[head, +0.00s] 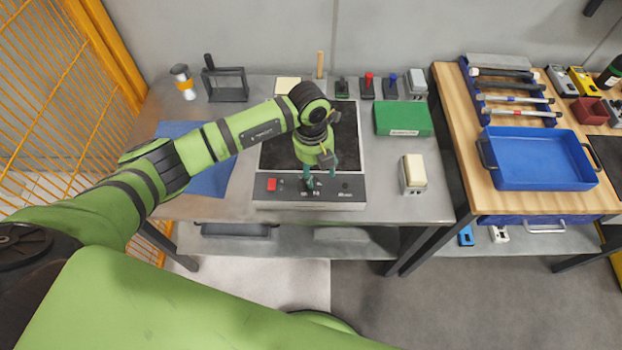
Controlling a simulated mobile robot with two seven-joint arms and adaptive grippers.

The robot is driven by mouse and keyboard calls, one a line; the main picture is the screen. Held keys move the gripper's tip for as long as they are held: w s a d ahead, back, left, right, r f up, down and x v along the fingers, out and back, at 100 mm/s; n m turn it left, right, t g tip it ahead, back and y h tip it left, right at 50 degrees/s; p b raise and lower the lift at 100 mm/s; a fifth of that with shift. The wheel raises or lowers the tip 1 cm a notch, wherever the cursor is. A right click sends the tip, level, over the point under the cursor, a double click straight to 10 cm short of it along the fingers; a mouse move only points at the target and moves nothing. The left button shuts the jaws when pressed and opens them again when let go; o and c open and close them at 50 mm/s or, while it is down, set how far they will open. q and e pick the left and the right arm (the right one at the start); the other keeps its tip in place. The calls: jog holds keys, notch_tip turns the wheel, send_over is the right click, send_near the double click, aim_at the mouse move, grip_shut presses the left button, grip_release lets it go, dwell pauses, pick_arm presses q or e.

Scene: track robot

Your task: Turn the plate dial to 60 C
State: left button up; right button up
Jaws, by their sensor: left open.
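The hot plate (348,130) stands on the grey metal table, with a dark top and a grey front panel (265,199). A red switch (271,184) is at the panel's left, and a small dark knob (346,186) is at its right. My left gripper (319,182) points down at the middle of the front panel, its teal fingers open. The dial is mostly hidden by the fingers. I cannot tell whether they touch it, and its setting is not readable. My right gripper is not in view.
A green box (403,119) and a cream block on a grey base (413,172) stand right of the plate. A blue mat (212,180) lies left. A wooden bench with a blue tray (540,160) is at right; yellow fencing (50,100) is at left.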

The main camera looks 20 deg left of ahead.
pick_arm(q)
jog(key=shift+w+a+r+y, duration=0.15)
jog(key=shift+a+y, duration=0.25)
jog(key=shift+a, duration=0.55)
jog(key=shift+a+f, duration=0.2)
jog(key=shift+f, duration=0.05)
notch_tip(320, 180, down, 5)
jog(key=shift+d+r+p, duration=0.1)
jog(key=shift+p, duration=0.7)
jog(key=shift+f, duration=0.85)
grip_shut()
